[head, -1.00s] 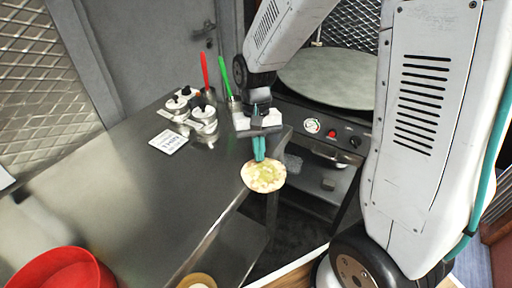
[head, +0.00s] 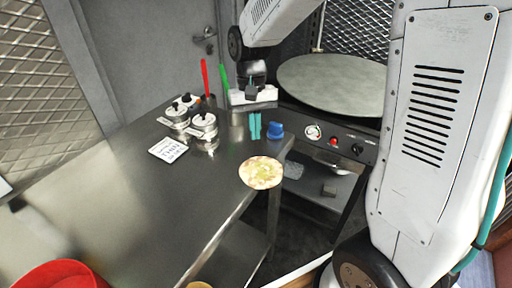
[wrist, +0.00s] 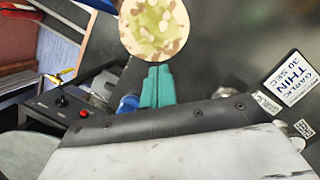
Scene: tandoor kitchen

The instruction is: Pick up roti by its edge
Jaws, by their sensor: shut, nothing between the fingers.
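The roti (head: 261,173) is a round, pale flatbread with yellow-green patches at the near right edge of the steel counter. Part of it seems to stick out past that edge. It also shows at the top of the wrist view (wrist: 153,25). My gripper (head: 255,132) has teal fingers pointing down, behind the roti in the head view and apart from it. In the wrist view the fingers (wrist: 157,72) are together with nothing between them, their tips just short of the roti's rim. The height of the tips above the counter is hard to tell.
The steel counter (head: 130,200) is mostly clear at left. A label card (head: 168,150), metal pots (head: 203,128) and red (head: 205,77) and green (head: 223,78) handles stand behind. A blue object (head: 275,130) is beside my fingers. A round griddle (head: 335,82) and red bowl (head: 60,275) flank the counter.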

